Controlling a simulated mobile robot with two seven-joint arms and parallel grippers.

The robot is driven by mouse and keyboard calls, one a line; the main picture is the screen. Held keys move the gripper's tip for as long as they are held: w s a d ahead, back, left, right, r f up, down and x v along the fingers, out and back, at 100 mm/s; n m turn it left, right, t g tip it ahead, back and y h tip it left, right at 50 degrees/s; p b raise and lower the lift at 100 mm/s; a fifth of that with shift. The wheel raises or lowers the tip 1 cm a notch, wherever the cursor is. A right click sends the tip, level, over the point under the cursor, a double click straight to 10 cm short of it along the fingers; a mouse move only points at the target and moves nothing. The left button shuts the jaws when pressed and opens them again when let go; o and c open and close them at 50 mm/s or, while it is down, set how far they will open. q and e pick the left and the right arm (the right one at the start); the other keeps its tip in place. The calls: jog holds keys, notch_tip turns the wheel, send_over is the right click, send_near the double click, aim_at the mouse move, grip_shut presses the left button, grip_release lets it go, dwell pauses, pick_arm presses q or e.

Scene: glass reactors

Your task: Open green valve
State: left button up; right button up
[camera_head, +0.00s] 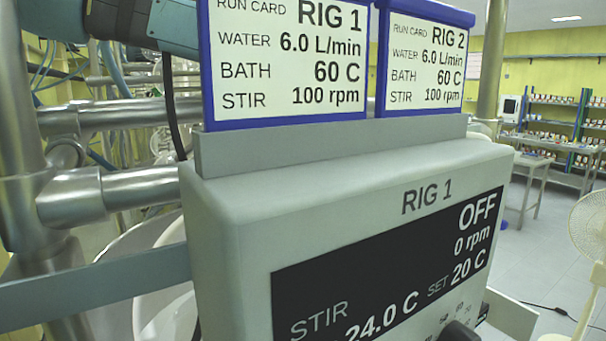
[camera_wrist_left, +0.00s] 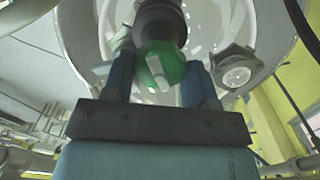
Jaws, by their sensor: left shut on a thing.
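The green valve (camera_wrist_left: 168,60), a round green knob with a pale bar across its face, is in the upper middle of the left wrist view. It sits below a dark round fitting under a glass vessel. My left gripper (camera_wrist_left: 160,68) has its two blue fingers on either side of the valve, shut on it. The fingertips are partly lost against the pale fittings. The valve cannot be made out in the head view, and my right gripper is in neither view.
The RIG 1 control box (camera_head: 400,205) fills the middle of the head view, its display reading OFF, 0 rpm. Two run cards (camera_head: 285,60) stand on top. Metal pipes (camera_head: 120,115) are at left. A white fan (camera_head: 590,225) stands at right.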

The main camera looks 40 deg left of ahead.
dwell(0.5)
pick_arm(q)
jog(key=o, duration=0.9)
notch_tip(320, 180, up, 14)
jog(key=shift+f+b, duration=0.1)
jog(key=shift+b, duration=0.65)
